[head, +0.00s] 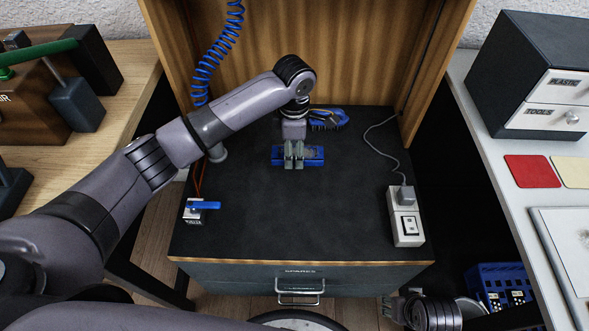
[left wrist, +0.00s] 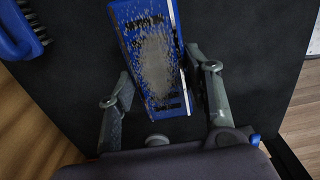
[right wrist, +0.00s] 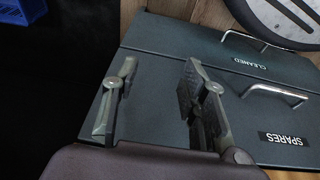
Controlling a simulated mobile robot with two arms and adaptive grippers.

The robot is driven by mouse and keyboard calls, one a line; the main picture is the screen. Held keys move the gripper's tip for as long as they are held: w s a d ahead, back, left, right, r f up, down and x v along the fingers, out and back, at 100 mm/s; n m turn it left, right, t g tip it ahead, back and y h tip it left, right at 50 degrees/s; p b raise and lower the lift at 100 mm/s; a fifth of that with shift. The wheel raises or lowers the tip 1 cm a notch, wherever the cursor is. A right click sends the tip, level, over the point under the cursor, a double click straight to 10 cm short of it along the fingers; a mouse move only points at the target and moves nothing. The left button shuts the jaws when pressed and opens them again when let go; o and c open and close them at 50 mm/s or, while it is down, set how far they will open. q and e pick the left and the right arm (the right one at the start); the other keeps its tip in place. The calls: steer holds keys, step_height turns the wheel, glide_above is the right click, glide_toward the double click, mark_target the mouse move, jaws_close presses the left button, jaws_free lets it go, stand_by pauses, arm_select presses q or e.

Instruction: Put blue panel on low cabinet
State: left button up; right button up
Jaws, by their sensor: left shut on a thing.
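The blue panel (head: 315,155) is at the middle of the dark top of the low cabinet (head: 300,225). My left gripper (head: 294,155) is shut on it from above. In the left wrist view the panel (left wrist: 128,35) lies between both fingers (left wrist: 161,75), its face covered with grey dust. I cannot tell whether the panel touches the top or is held just above it. My right gripper (right wrist: 160,75) is open and empty in front of the cabinet's drawers (right wrist: 150,75), at the lower right in the head view (head: 397,305).
A blue brush (head: 328,119) lies behind the panel. A white switch box (head: 406,222) with a cable stands at the right, a blue-handled valve (head: 203,207) at the left. A blue coiled hose (head: 217,50) hangs at the back. The cabinet top's front is clear.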

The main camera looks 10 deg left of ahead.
mark_target(294, 152)
arm_select(q)
step_height(294, 152, down, 3)
steer(key=shift+f+b, duration=0.2)
steer(key=shift+b, duration=0.1)
step_height(294, 152, down, 3)
steer(key=shift+r+b, duration=0.1)
steer(key=shift+b, duration=0.35)
steer(key=shift+f, duration=0.35)
arm_select(e)
steer(key=w+v, duration=0.1)
steer(key=v, duration=0.6)
steer(key=shift+r, duration=0.4)
steer(key=shift+s+d, duration=0.1)
arm_select(q)
steer(key=o, duration=1.3)
steer(key=shift+f, duration=0.1)
steer(key=shift+c, duration=0.2)
arm_select(e)
steer(key=shift+f, duration=0.25)
steer(key=shift+f, duration=0.1)
